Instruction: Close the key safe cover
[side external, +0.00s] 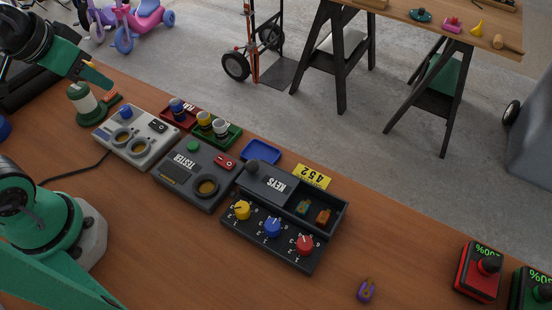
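The key safe (270,244) is a dark box on the wooden bench, with yellow, blue and red dials on its front panel. Its cover (262,187), marked KEYS, lies over the left part of the box and has a dark round knob (252,167) at its left end. The right part is uncovered, showing a teal tag (303,207) and an orange tag (323,216) inside. My gripper (98,77) is at the upper left, well away from the safe. Its finger gap is too small to make out, and I see nothing held.
A yellow 452 plate (311,177) is behind the safe. A purple item (366,290) and chargers (478,272) are right.

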